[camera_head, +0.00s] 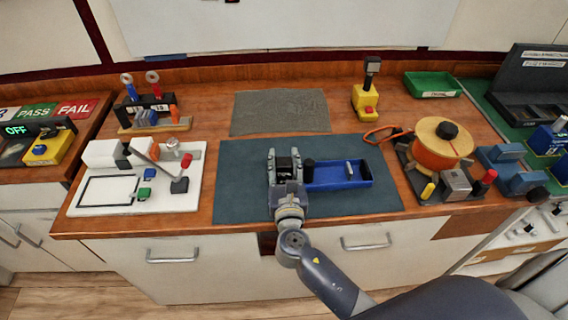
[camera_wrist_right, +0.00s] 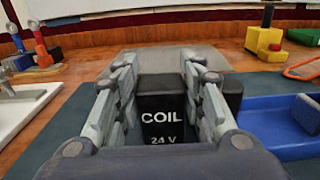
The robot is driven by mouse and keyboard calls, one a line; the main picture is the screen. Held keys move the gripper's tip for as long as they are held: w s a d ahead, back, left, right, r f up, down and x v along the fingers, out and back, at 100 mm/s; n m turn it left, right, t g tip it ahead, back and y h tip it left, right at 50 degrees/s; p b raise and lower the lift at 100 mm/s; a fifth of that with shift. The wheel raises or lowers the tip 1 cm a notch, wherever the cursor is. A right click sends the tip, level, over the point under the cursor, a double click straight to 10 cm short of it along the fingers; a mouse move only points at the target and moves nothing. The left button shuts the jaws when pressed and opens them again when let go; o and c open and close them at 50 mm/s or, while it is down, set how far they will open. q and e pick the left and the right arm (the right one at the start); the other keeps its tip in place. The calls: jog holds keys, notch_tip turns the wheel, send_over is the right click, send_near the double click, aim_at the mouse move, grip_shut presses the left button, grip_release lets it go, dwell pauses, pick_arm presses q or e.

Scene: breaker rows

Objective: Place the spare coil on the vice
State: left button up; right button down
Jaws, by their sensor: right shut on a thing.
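The spare coil is a black block marked "COIL 24 V" (camera_wrist_right: 163,118); its dark top also shows in the head view (camera_head: 285,164). My right gripper (camera_head: 286,163) is around it, with a finger on each side, over the dark mat. In the right wrist view the fingers (camera_wrist_right: 163,95) are shut on the coil. I cannot tell whether the coil touches the mat. A blue two-part block at the right, which looks like the vice (camera_head: 521,180), stands beside the reel stand, apart from my gripper. My left gripper is not in view.
A blue tray (camera_head: 341,185) lies just right of my gripper with a black piece and a lever-like part. A copper wire reel (camera_head: 436,159) stands between it and the vice. A yellow post (camera_head: 365,98) and green tray (camera_head: 432,85) are behind. The mat's left (camera_head: 240,190) is clear.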

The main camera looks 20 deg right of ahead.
jog(key=shift+f, duration=0.4)
jog(key=shift+f, duration=0.1)
jog(key=c, duration=1.3)
grip_release()
